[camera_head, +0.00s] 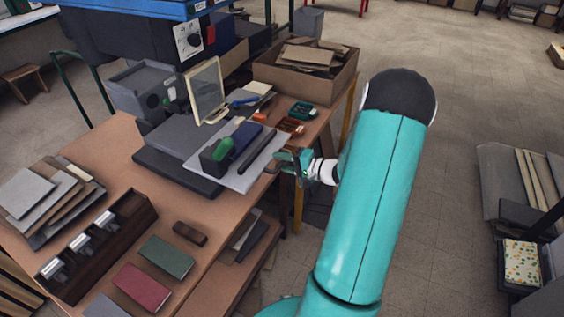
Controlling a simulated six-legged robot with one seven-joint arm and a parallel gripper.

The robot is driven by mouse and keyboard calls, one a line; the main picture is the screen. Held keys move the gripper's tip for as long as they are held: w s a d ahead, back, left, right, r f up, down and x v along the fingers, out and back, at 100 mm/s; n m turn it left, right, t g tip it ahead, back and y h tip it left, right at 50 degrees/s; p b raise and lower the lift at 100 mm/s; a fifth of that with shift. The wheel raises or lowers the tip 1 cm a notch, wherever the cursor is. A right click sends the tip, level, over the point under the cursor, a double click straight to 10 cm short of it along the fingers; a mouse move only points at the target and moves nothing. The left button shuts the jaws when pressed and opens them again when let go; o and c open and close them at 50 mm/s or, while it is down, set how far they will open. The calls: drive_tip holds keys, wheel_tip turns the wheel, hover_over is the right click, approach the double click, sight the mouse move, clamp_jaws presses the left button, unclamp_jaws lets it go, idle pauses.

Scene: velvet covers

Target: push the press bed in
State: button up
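A press with a grey body (150,92) and a raised, tilted cream-framed plate (206,92) stands on the wooden table. Its bed, a pale flat plate (235,179), sticks out toward the right over a dark base (178,172). On the bed are a dark block with a green piece (222,147) and a dark bar (257,149). My teal arm comes up from the bottom right. My gripper (284,162) is at the bed's right end, very close to its edge. I cannot tell whether it touches. Its fingers are small and partly hidden, so their opening is unclear.
The wooden table (108,160) also bears a stack of grey boards (45,195), a dark rack with metal pieces (97,243), a brown block (190,233) and coloured covers (165,257). A cardboard box (305,68) stands behind. Open floor (440,190) lies right of my arm.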

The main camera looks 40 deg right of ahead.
sight(261, 150)
drive_tip(key=shift+w, duration=0.15)
drive_tip(key=shift+f, duration=0.1)
clamp_jaws()
drive_tip(key=r+x, duration=0.1)
drive_tip(key=x, duration=0.4)
drive_tip(key=r+x, duration=0.1)
drive_tip(key=x, duration=0.5)
drive_tip(key=r+x, duration=0.1)
drive_tip(key=x, duration=0.5)
drive_tip(key=shift+w+a, duration=0.2)
drive_tip(key=shift+w, duration=0.25)
unclamp_jaws()
drive_tip(key=shift+r, duration=0.15)
drive_tip(key=shift+w+r, duration=0.1)
drive_tip(key=shift+r, duration=0.1)
drive_tip(key=v, duration=1.3)
drive_tip(key=shift+s+d, duration=0.1)
drive_tip(key=shift+s, duration=0.3)
